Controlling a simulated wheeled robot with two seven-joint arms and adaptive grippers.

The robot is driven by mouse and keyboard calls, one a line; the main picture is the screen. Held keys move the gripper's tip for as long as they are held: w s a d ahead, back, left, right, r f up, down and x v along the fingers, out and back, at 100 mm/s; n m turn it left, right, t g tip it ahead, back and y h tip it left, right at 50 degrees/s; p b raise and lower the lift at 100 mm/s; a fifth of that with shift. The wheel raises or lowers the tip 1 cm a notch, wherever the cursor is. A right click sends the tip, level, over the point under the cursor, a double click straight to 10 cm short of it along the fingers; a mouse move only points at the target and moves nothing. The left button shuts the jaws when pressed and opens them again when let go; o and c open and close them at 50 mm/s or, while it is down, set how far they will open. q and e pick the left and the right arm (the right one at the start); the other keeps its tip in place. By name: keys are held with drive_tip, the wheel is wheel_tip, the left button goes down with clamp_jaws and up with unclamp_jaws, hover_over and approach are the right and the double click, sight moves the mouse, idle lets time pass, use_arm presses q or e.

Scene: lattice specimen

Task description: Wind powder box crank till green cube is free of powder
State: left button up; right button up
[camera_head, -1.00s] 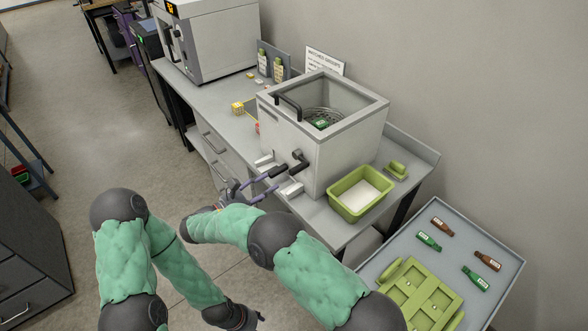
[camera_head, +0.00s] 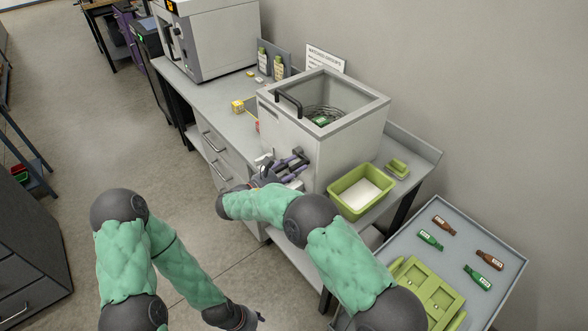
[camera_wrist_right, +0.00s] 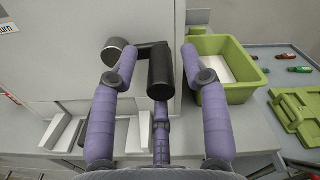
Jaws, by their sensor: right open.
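The powder box (camera_head: 330,140) is a light grey box with an open top on the bench. Inside it a green cube (camera_head: 321,121) shows among wire-like rings; I cannot tell how much powder is on it. The dark crank (camera_head: 299,153) is on the box's front wall, and its black handle (camera_wrist_right: 160,75) shows in the right wrist view. My right gripper (camera_head: 287,164) is open at the crank, with its purple fingers on both sides of the handle and not closed on it. My left gripper (camera_head: 242,318) hangs low over the floor; its fingers are too small to read.
A green tub (camera_head: 346,205) with white contents stands right of the box. White blocks (camera_wrist_right: 62,133) lie below the crank. Open floor is on the left.

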clamp_jaws()
drive_tip(key=shift+f+m, duration=0.2)
drive_tip(key=shift+m, duration=0.2)
idle(0.6)
drive_tip(key=shift+f+m+b, duration=0.75)
drive_tip(key=shift+m+b, duration=0.55)
drive_tip(key=shift+m, duration=0.1)
drive_tip(key=shift+w+a+f+m+b, duration=0.15)
drive_tip(key=shift+f+m+b, duration=0.15)
drive_tip(key=shift+m+b, duration=0.45)
drive_tip(key=shift+w+a+f+m+b, duration=0.15)
drive_tip(key=shift+f+m+b, duration=0.25)
drive_tip(key=shift+m, duration=0.55)
drive_tip(key=shift+d+r, duration=0.1)
